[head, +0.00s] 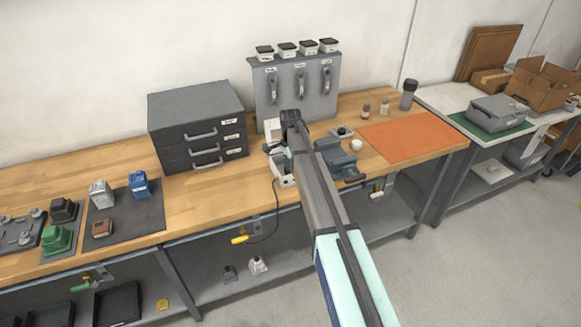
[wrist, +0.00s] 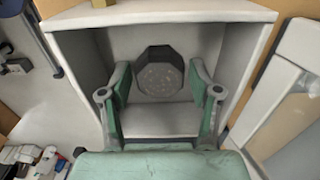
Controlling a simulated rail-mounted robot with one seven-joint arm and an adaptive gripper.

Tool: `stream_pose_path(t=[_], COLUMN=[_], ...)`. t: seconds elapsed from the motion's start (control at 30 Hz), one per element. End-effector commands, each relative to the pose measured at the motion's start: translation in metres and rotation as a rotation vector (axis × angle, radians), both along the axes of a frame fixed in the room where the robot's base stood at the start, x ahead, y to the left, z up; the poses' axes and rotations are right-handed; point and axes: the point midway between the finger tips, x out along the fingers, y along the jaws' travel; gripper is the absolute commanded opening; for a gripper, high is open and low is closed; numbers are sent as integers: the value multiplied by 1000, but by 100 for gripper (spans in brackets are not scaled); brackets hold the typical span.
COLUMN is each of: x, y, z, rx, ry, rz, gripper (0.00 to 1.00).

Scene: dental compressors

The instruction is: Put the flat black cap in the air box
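In the wrist view, a white open-fronted box (wrist: 255,15), apparently the air box, fills the middle. A dark octagonal flat piece (wrist: 160,73) with a speckled grey face is at its back wall; I cannot tell whether it is the flat black cap or part of the box. My gripper (wrist: 160,85) has its green fingers apart on either side of this piece, with gaps showing, so it is open and holds nothing visible. In the head view my arm hides most of the white box (head: 283,181) and my gripper (head: 287,160) at the bench.
A grey vise (head: 338,160) and an orange mat (head: 408,135) are to the right on the wooden bench. A grey drawer cabinet (head: 197,125) and a grey panel (head: 308,92) with several jars on top stand behind. Clear bench lies left of the box.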

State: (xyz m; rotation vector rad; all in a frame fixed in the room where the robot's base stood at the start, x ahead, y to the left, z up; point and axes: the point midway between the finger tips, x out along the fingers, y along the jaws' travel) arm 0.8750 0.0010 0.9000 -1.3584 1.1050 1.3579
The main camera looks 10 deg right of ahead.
Motion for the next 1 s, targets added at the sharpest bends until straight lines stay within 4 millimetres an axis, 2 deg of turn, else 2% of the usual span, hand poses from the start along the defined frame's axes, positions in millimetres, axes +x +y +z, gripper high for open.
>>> stream_pose_path(t=[0.3,0.47,0.63,1.0], x=[0,1,1,1], y=[0,0,0,0], z=[1,8,29,95], rx=[0,0,0,0], ry=[0,-2,-3,-2], rz=[0,0,0,0], gripper=[74,74,74,74])
